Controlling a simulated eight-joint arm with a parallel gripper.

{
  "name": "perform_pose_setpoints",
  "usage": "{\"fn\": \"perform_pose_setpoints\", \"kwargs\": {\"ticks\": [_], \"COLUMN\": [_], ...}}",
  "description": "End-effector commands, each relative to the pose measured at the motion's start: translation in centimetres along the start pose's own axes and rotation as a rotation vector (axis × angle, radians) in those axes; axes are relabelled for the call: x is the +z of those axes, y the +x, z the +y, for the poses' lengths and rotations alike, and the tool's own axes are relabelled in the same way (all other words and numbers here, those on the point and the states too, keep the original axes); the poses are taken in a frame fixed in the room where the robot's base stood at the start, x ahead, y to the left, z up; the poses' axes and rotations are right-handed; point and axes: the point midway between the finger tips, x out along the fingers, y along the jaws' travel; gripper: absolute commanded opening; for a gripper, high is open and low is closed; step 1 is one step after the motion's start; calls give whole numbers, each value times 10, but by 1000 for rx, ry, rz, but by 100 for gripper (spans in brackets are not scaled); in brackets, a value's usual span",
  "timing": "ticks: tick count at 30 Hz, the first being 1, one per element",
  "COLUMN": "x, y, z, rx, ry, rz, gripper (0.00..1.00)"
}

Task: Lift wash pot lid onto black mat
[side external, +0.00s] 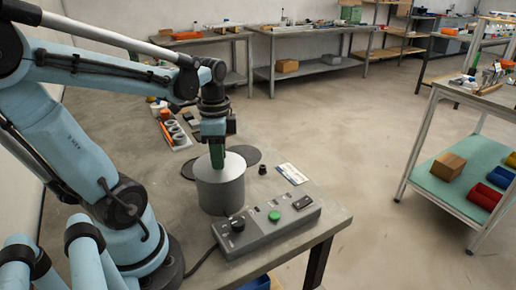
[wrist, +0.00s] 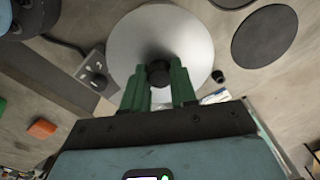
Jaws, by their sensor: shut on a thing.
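The grey wash pot (side external: 221,196) stands on the bench. Its round silver lid (side external: 236,164) appears to be on top of it and shows face-on in the wrist view (wrist: 135,40). My gripper (side external: 218,166) is directly above the pot, its green fingers pointing down. In the wrist view my gripper (wrist: 160,84) is shut on the lid's black knob (wrist: 158,72). A round black mat (side external: 246,154) lies flat behind the pot on the right; it also shows in the wrist view (wrist: 264,37). The second dark disc (side external: 187,169) is partly hidden behind the pot and gripper.
A grey control box (side external: 266,228) with a green button sits in front of the pot. A small black part (side external: 262,170) and a white card (side external: 292,174) lie right of the pot. A tray of rings (side external: 175,134) lies behind left.

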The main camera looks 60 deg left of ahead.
Motion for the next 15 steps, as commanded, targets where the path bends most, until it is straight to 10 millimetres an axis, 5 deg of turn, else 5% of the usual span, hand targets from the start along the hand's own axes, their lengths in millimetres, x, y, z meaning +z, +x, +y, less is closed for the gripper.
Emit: {"fn": "perform_pose_setpoints", "kwargs": {"ticks": [13,15], "x": [0,-8], "y": [-40,-48], "z": [0,14], "rx": [1,1], "ry": [0,9], "rz": [0,0], "gripper": [0,0]}}
